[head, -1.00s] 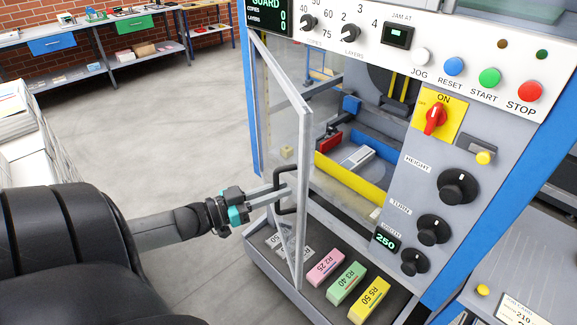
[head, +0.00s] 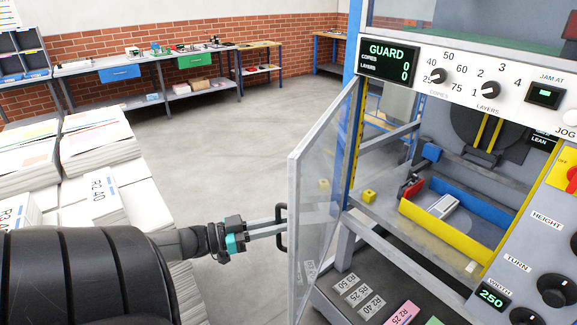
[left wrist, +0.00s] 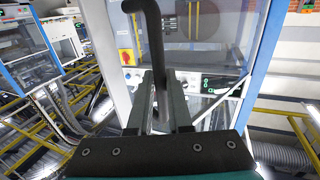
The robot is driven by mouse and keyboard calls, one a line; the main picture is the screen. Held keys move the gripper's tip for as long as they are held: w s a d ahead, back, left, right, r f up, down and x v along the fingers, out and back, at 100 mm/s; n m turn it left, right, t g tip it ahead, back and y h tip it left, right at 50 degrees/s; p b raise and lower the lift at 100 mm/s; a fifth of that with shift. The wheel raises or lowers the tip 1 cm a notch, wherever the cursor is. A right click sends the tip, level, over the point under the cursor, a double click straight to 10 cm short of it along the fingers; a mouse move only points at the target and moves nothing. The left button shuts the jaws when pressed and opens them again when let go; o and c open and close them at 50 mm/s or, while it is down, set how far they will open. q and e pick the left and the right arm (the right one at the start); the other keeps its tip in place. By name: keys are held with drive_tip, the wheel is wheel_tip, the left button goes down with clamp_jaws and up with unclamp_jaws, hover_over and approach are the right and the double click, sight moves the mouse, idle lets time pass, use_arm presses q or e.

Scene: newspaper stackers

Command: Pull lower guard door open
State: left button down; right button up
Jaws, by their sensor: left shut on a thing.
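The lower guard door (head: 318,178) is a clear panel in a grey frame. In the head view it stands swung out from the machine's left side, leaving the opening clear. Its black bar handle (head: 282,238) is on its outer face, near the free edge. My left gripper (head: 281,222) is shut on the handle. In the left wrist view the handle (left wrist: 153,38) rises between the fingers of my left gripper (left wrist: 160,85). My right gripper is in neither view.
The machine's panel (head: 470,80) reads GUARD. Inside the opening are a yellow-edged tray (head: 432,222) and a small yellow block (head: 369,196). Stacks of paper (head: 100,150) stand at left, near my arm. Grey floor (head: 240,140) is clear behind the door.

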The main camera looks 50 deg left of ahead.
use_arm(q)
drive_tip(key=shift+s+a, duration=0.15)
drive_tip(key=shift+a, duration=0.35)
drive_tip(key=shift+s+a, duration=0.15)
drive_tip(key=shift+a, duration=0.35)
drive_tip(key=c, duration=0.8)
unclamp_jaws()
drive_tip(key=shift+c, duration=0.2)
drive_tip(key=v, duration=1.5)
drive_tip(key=shift+s, duration=0.1)
